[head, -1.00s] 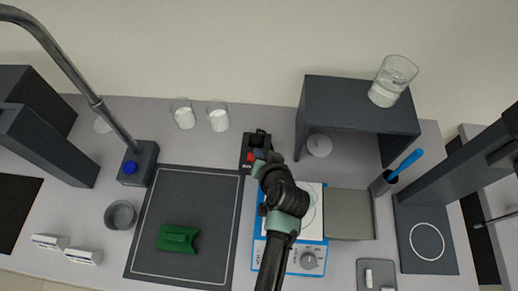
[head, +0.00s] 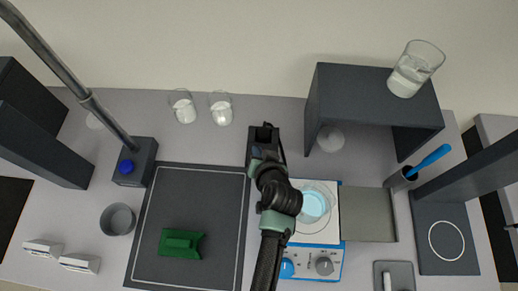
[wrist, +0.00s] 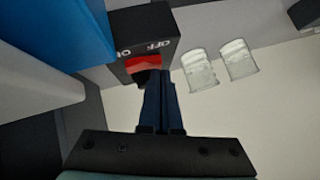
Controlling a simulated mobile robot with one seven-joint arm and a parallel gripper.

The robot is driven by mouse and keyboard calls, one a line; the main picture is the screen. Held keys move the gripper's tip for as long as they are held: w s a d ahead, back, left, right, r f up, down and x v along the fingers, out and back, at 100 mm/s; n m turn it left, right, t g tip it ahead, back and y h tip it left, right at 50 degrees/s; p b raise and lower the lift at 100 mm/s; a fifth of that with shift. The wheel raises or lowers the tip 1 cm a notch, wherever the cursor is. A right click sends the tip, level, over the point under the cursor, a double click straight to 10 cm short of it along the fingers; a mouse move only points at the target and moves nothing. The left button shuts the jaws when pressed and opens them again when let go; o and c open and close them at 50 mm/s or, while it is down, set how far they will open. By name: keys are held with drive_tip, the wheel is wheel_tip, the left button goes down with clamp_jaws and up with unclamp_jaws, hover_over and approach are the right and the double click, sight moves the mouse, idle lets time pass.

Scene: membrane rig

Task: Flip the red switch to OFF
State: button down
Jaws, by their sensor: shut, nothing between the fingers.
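The red switch (wrist: 146,62) sits on a black box (wrist: 150,32) marked OFF and ON in the wrist view. My gripper (wrist: 158,84) is shut and empty, with its dark fingertips right beside the red switch. I cannot tell whether they touch it. The dark tip overlaps the switch's lower edge, so its tilt is unclear. In the head view my gripper (head: 264,152) is over the switch box and hides most of it; the red part does not show there.
A hotplate (head: 331,225) with a light-blue vessel (head: 314,203) stands beside my arm. Two beakers (head: 182,105) (head: 221,107) stand behind left. A dark shelf (head: 375,95) with a glass (head: 415,69) on top is at right. A dark mat (head: 215,215) lies left.

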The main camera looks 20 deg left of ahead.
drive_tip(key=shift+a+f, duration=0.1)
drive_tip(key=shift+f, duration=0.1)
drive_tip(key=shift+w+d+r, duration=0.15)
drive_tip(key=shift+d, duration=0.6)
drive_tip(key=shift+r, duration=0.1)
wheel_tip(320, 180, up, 5)
drive_tip(key=p, duration=0.3)
drive_tip(key=shift+w+f+p, duration=0.15)
drive_tip(key=shift+f+p, duration=0.05)
drive_tip(key=shift+p, duration=0.2)
drive_tip(key=s+a+b+v, duration=0.1)
drive_tip(key=b+v, duration=0.1)
drive_tip(key=v, duration=0.7)
drive_tip(key=shift+a+r, duration=0.2)
drive_tip(key=shift+a, duration=0.15)
drive_tip(key=shift+s, duration=0.2)
